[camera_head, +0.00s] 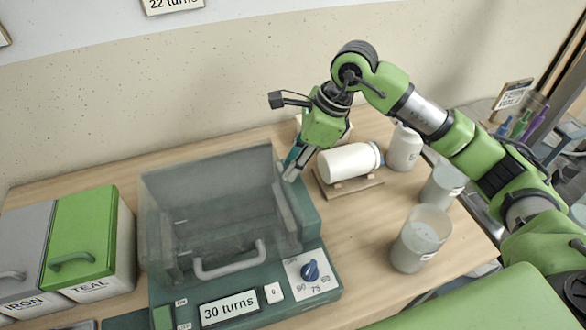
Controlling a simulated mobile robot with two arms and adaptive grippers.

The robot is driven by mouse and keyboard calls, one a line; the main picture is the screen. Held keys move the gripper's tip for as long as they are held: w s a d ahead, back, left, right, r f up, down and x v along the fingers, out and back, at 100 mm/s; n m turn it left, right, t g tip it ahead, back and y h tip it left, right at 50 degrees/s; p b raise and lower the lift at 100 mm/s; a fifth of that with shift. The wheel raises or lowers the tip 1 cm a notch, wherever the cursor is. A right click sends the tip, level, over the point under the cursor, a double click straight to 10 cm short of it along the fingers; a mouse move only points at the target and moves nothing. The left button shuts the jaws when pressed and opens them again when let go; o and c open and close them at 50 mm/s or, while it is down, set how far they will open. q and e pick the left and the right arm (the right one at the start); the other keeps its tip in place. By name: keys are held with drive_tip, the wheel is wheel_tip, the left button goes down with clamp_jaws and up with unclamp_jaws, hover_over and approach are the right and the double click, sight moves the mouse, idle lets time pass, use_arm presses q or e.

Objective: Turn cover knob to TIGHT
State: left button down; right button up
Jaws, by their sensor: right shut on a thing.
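A dark green machine (318,262) with a clear cover (205,190) stands at the table's middle. A pale grey handle (230,262) is on the cover's front. My right gripper (292,172) points down at the top of the machine's right side block, shut on a small part there, which looks like the cover knob. The fingers hide most of it, and no TIGHT mark is readable. My left gripper is not in view.
A white bottle (403,149) and two clear containers (420,240) (443,186) stand right. Grey and green lidded bins (85,236) labelled IRON and TEAL stand left.

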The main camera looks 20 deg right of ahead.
drive_tip(key=m+t+b, duration=0.1)
drive_tip(key=m+b, duration=0.1)
drive_tip(key=m, duration=0.1)
drive_tip(key=shift+f+h, duration=0.1)
drive_tip(key=shift+h, duration=0.2)
drive_tip(key=shift+m+t+b, duration=0.3)
drive_tip(key=shift+m+b, duration=0.2)
drive_tip(key=shift+m, duration=0.4)
drive_tip(key=o, duration=1.1)
drive_tip(key=shift+s, duration=0.1)
drive_tip(key=v, duration=0.8)
